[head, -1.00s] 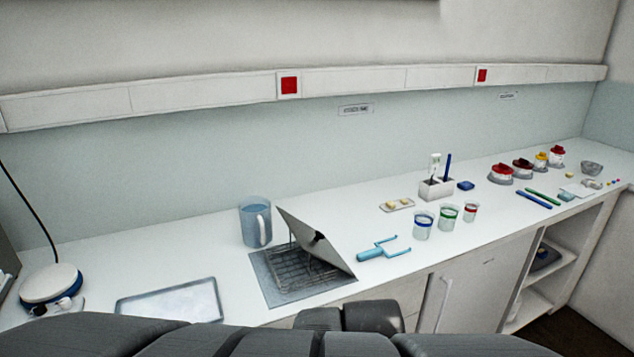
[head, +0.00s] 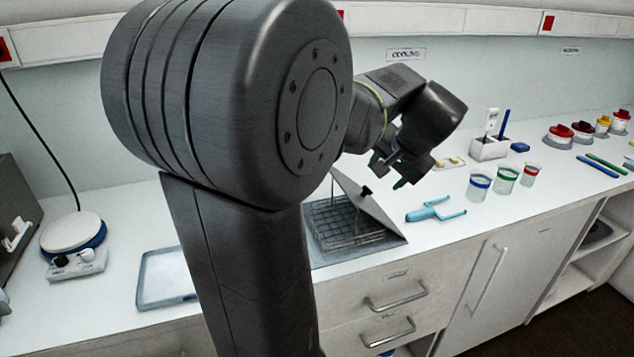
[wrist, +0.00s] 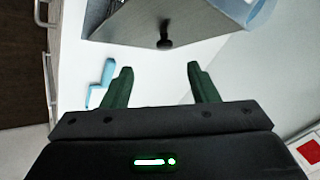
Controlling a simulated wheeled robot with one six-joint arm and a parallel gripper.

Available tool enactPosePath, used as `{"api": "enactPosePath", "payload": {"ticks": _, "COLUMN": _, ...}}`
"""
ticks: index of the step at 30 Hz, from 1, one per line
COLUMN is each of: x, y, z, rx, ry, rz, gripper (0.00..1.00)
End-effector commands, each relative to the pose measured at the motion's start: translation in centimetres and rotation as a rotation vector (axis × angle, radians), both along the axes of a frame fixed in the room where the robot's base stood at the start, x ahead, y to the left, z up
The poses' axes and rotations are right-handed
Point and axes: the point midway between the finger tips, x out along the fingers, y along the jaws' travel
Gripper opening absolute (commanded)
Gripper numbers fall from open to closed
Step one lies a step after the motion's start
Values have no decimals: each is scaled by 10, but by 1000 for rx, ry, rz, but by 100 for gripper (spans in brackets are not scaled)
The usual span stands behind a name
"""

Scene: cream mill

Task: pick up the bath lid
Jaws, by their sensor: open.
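The bath lid (head: 374,207) is a grey-white plate with a dark knob. It stands tilted at the right of a sunken bath with a wire rack (head: 340,224) in the counter. In the wrist view the lid (wrist: 195,22) is at the top, its black knob (wrist: 165,36) pointing toward the gripper. My gripper (head: 400,180) is above and behind the lid in the head view. In the wrist view my gripper (wrist: 158,75) is open, with its two green fingers apart, nothing between them, and the knob beyond the fingertips.
A blue forked tool (head: 436,211) lies right of the bath. Several colour-banded beakers, including a blue-banded one (head: 479,186), stand further right. A tray (head: 165,279) lies left.

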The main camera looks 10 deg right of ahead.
Motion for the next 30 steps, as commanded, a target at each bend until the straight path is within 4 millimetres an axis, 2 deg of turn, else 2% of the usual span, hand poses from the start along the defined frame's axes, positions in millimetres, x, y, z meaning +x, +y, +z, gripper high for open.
{"api": "enactPosePath", "payload": {"ticks": 1, "x": 1, "y": -7, "z": 1, "rx": 3, "ry": -11, "rz": -14, "gripper": 54}}
{"api": "enactPosePath", "payload": {"ticks": 4, "x": 7, "y": -10, "z": -3, "rx": 6, "ry": -17, "rz": -19, "gripper": 54}}
{"api": "enactPosePath", "payload": {"ticks": 15, "x": 47, "y": -9, "z": -56, "rx": 7, "ry": -15, "rz": -16, "gripper": 54}}
{"api": "enactPosePath", "payload": {"ticks": 23, "x": 59, "y": -9, "z": -70, "rx": 5, "ry": -16, "rz": -16, "gripper": 54}}
{"api": "enactPosePath", "payload": {"ticks": 30, "x": 81, "y": -11, "z": -95, "rx": 5, "ry": -15, "rz": -17, "gripper": 54}}
